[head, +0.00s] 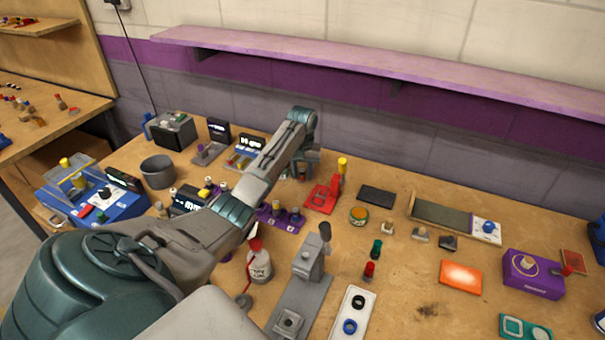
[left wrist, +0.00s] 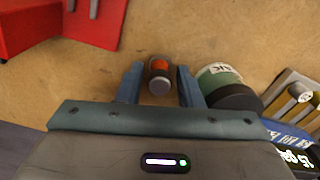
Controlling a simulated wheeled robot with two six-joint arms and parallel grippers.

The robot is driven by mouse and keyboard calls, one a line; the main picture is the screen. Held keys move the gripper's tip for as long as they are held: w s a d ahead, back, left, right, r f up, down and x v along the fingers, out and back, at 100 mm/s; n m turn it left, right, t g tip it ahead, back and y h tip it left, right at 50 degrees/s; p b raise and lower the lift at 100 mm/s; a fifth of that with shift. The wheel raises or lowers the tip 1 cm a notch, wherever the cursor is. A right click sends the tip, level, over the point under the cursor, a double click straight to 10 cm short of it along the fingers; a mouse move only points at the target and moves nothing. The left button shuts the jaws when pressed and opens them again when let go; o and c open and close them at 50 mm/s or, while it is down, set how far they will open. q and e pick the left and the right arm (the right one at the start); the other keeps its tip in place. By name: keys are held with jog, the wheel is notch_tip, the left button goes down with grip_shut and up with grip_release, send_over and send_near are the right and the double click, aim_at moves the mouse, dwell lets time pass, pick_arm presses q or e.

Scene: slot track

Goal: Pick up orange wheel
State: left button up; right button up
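A small round piece with an orange band and a grey end (left wrist: 159,76), which looks like the orange wheel, stands between the two blue fingers of my left gripper (left wrist: 160,88) in the left wrist view. A gap shows on each side of it, so the fingers are open around it and do not seem to touch it. In the head view my left gripper (head: 301,170) points down at the back of the workbench, and its wrist mostly hides what is between the fingers. My right gripper is not in view.
A green and dark round container (left wrist: 228,88) sits close beside the right finger in the wrist view. A red block (left wrist: 95,20) lies at its upper left. In the head view a red stand (head: 321,198) is just right of my gripper on the crowded workbench (head: 430,290).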

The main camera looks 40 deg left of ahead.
pick_arm(q)
jog(key=shift+f, duration=0.3)
grip_shut()
